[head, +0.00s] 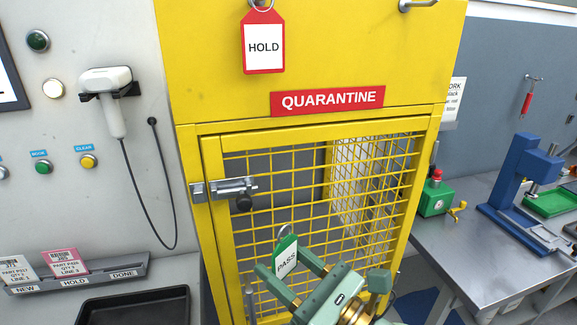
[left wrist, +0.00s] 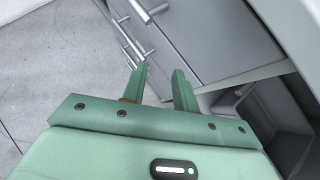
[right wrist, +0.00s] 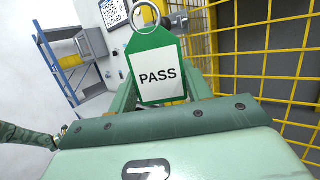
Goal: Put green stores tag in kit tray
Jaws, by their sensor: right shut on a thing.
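The green tag (head: 286,256), with a white panel reading PASS and a metal ring at its top, is held in my right gripper (head: 283,260) in front of the yellow mesh cage. In the right wrist view the tag (right wrist: 158,72) stands upright between the fingers, its PASS face toward the camera. My left gripper (left wrist: 160,72) shows only in its wrist view, with its fingers apart and nothing between them. A black tray (head: 135,299) sits at the lower left of the head view, partly cut off; I cannot tell whether it is the kit tray.
The yellow quarantine cage (head: 213,170) has a latched mesh door and a red HOLD tag (head: 263,42) above. A rack (head: 75,279) holding cards stands behind the black tray. On the right bench are a blue press (head: 524,180) and a green tray (head: 550,203). Grey drawers (left wrist: 150,40) are near my left gripper.

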